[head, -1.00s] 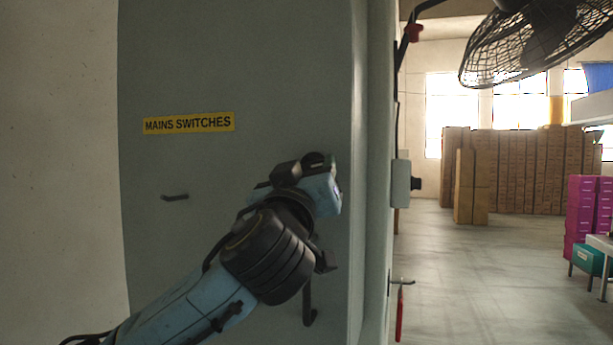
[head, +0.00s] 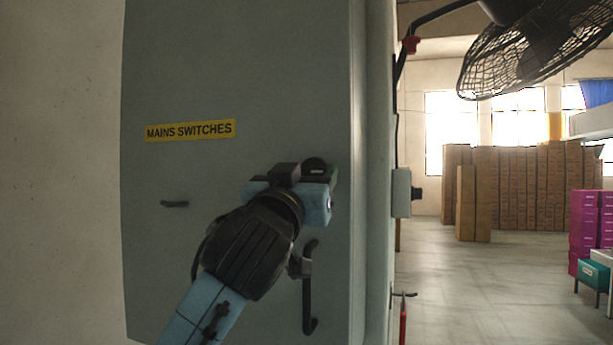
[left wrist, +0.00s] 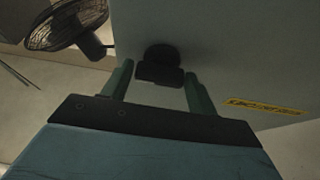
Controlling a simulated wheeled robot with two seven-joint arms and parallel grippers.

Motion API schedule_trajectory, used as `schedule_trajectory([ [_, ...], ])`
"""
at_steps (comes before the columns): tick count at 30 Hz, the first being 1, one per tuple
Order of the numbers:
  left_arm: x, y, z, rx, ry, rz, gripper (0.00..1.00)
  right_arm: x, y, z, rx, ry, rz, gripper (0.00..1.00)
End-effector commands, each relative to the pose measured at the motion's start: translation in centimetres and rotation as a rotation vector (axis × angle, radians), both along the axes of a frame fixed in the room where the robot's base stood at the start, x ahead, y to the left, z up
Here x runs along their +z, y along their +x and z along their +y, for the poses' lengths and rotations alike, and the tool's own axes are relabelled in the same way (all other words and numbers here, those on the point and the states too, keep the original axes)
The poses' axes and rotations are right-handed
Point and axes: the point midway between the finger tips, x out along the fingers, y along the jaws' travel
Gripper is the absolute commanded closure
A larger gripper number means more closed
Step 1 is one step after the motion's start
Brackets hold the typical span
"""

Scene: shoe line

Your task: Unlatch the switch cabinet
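The switch cabinet (head: 240,60) is a tall grey-green door with a yellow "MAINS SWITCHES" label (head: 190,130). Its black latch (left wrist: 160,62), a round base with a blocky grip, shows in the left wrist view. In the head view a round black part, likely the latch (head: 314,166), shows just above my gripper. My left gripper (left wrist: 158,72) is open, its two fingers on either side of the latch grip with gaps showing. In the head view my left gripper's blue body (head: 318,203) hides its fingers. My right gripper is in neither view.
A grey box (head: 402,192) sticks out to the right. A fan (head: 530,50) hangs at upper right. Open floor lies beyond.

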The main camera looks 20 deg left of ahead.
Motion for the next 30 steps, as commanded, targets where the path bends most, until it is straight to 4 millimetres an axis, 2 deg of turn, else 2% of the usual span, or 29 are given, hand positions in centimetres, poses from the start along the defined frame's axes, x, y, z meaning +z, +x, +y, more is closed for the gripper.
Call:
schedule_trajectory([
  [1,0.0,0.0,0.0,0.000,0.000,0.000,0.34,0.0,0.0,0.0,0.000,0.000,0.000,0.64],
  [3,0.0,0.0,0.0,0.001,-0.001,0.001,0.25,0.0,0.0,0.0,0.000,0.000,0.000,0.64],
  [11,-0.1,0.0,0.0,0.001,-0.001,0.002,0.25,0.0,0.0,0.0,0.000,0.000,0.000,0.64],
  [15,-0.5,-0.7,0.0,0.000,-0.003,0.002,0.25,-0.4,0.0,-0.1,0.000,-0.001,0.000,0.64],
  [20,-1.7,-3.1,0.0,-0.003,-0.003,0.001,0.25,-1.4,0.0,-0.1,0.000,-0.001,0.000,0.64],
  [30,-4.3,-9.9,0.4,-0.002,-0.003,-0.001,0.25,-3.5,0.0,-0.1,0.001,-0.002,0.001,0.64],
])
